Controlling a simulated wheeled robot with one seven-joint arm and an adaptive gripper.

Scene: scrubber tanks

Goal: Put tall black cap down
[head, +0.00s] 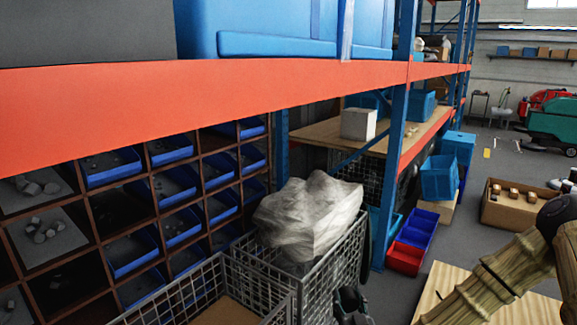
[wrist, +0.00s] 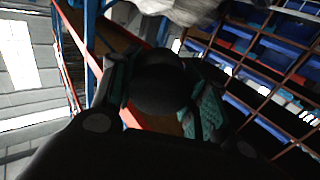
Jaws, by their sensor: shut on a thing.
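The tall black cap (wrist: 160,80) shows in the wrist view as a dark rounded shape, its end facing the camera. My gripper (wrist: 160,98) is shut on it, with a teal-patterned finger on either side. In the head view, part of my gripper (head: 351,305) shows at the bottom edge, right of the wire cage; the cap cannot be made out clearly there. The cap's far end and whatever lies directly beyond it are hidden in the wrist view.
A wire cage (head: 340,262) holding a translucent plastic bag (head: 308,213) stands beside my gripper. A wooden cubby rack (head: 150,190) with blue bins is at left. An orange shelf beam (head: 230,98) crosses above. A pale wooden board (head: 455,285) lies at lower right.

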